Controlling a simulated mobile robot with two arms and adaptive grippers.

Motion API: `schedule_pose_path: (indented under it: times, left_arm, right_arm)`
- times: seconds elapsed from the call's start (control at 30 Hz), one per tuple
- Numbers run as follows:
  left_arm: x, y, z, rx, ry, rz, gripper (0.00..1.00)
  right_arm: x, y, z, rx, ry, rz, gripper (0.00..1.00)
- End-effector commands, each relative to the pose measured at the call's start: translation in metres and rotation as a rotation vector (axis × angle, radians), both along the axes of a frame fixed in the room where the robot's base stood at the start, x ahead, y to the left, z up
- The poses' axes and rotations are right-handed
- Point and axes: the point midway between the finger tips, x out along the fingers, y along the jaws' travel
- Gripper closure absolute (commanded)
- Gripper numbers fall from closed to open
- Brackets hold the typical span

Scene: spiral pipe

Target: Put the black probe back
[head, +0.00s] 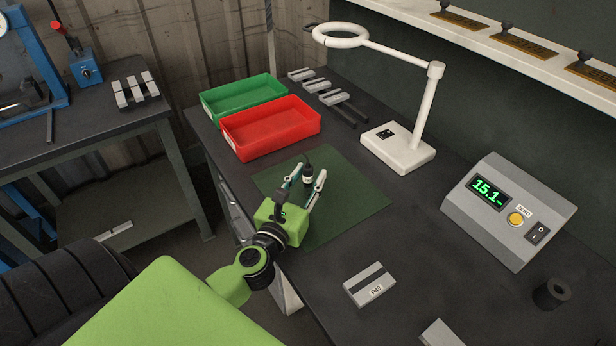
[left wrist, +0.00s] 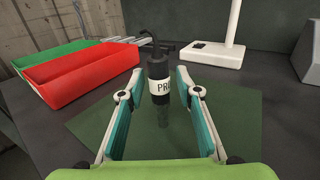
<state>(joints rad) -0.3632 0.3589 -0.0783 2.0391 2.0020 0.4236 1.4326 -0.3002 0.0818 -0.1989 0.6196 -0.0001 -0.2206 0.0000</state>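The black probe (head: 308,182) with a white label stands about upright over the green mat (head: 352,205). In the left wrist view the probe (left wrist: 158,72) shows part of its lettering, a dark cable at its top and a narrower grey tip below. My left gripper (head: 308,174) is open, with its fingers on either side of the probe. In the left wrist view the left gripper (left wrist: 151,90) shows gaps between both teal finger pads and the probe. Whether the tip touches the mat (left wrist: 215,120) is unclear. My right gripper is not in view.
A red bin (head: 270,130) and a green bin (head: 243,97) stand beyond the mat. A magnifier lamp (head: 398,150) stands behind it. A readout box (head: 508,212) showing 15.1, a black hollow cylinder (head: 552,293) and a labelled grey block (head: 369,284) are to the right.

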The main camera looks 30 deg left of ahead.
Motion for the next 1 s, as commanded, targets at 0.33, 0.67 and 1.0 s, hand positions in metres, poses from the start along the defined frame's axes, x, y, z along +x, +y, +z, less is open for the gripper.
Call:
schedule_pose_path:
  times: [0.33, 0.67, 1.0]
  left_arm:
    - [-0.03, -0.006, -0.001, -0.001, 0.004, 0.0, 0.68]
    - [-0.093, -0.018, -0.001, -0.001, 0.003, 0.001, 0.68]
    - [-0.117, -0.023, 0.003, 0.0, 0.0, 0.0, 0.68]
  right_arm:
    - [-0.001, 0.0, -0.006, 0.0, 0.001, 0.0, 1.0]
    - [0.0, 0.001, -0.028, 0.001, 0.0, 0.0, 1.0]
    - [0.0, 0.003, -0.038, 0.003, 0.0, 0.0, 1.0]
